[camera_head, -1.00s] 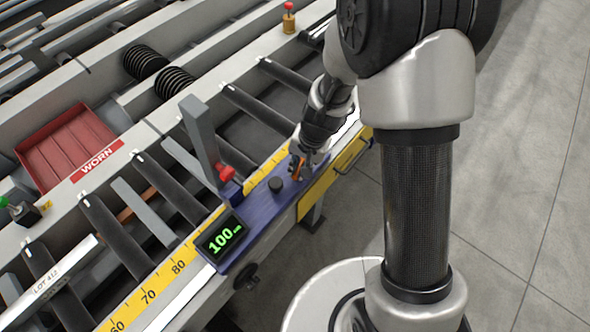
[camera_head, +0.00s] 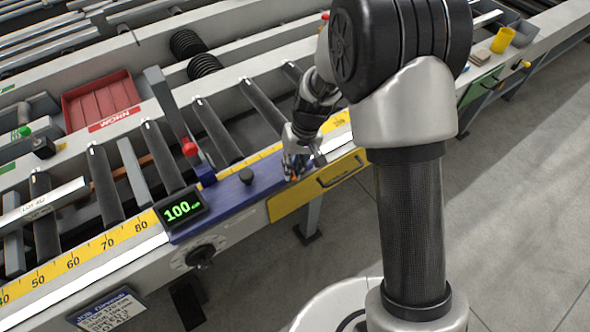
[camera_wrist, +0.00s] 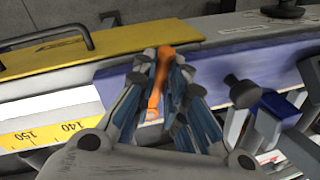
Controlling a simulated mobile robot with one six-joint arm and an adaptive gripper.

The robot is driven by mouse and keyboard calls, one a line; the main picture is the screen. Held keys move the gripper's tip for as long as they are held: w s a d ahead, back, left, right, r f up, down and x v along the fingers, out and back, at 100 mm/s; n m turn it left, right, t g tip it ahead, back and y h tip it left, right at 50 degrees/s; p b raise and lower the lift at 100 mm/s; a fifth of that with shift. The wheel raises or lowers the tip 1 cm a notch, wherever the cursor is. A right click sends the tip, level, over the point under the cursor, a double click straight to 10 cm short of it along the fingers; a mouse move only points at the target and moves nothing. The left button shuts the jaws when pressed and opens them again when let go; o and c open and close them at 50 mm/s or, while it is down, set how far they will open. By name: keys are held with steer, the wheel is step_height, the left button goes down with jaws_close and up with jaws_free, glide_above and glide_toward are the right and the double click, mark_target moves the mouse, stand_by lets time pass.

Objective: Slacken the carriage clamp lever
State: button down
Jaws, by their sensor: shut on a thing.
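The blue carriage (camera_head: 228,196) sits on the yellow scale rail, with a display (camera_head: 181,209) reading 100. The orange clamp lever (camera_wrist: 161,80) stands at the carriage's end in the wrist view, between my fingers. My gripper (camera_wrist: 160,92) is shut on the lever, its blue-padded fingers on either side of it. In the head view my gripper (camera_head: 297,165) is over the carriage's right end and hides most of the lever. A black knob (camera_head: 246,176) stands on the carriage, also seen in the wrist view (camera_wrist: 240,91). A red-knobbed part (camera_head: 190,149) is beside the grey upright stop (camera_head: 166,105).
A yellow drawer front with a handle (camera_head: 318,187) is below the carriage's right end. A black handwheel (camera_head: 201,256) is on the front face. A red tray (camera_head: 101,100) marked WORN lies behind the rollers. Floor in front is clear.

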steer(key=shift+w+d+n, duration=0.1)
steer(key=shift+d+n, duration=0.25)
steer(key=shift+n, duration=0.45)
steer(key=c, duration=1.6)
jaws_free()
steer(key=shift+w, duration=0.1)
step_height(320, 180, up, 12)
steer(key=d, duration=0.2)
steer(key=shift+w+d, duration=0.15)
steer(key=shift+w, duration=0.2)
